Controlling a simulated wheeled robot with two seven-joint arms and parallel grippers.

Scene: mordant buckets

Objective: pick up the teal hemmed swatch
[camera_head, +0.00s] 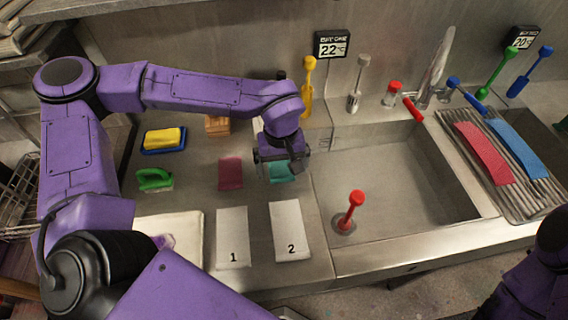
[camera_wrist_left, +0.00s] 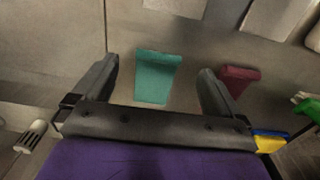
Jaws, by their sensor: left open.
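The teal hemmed swatch (camera_head: 281,173) lies flat on the metal counter, left of the sink; my left gripper hides part of it in the head view. In the left wrist view the whole teal swatch (camera_wrist_left: 157,77) shows between my two fingers, a little ahead of the gripper body. My left gripper (camera_head: 279,163) is open and empty, pointing down above the swatch. Its fingers also show in the left wrist view (camera_wrist_left: 158,80), apart from the swatch on both sides. Part of my right arm shows at the lower right of the head view; its gripper is out of view.
A dark red swatch (camera_head: 230,173) lies left of the teal one. Cards marked 1 (camera_head: 233,238) and 2 (camera_head: 290,231) lie nearer the front edge. A green brush (camera_head: 155,180) and yellow sponge (camera_head: 162,138) sit further left. The sink (camera_head: 395,185) holds a red-handled plunger-like tool (camera_head: 352,208).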

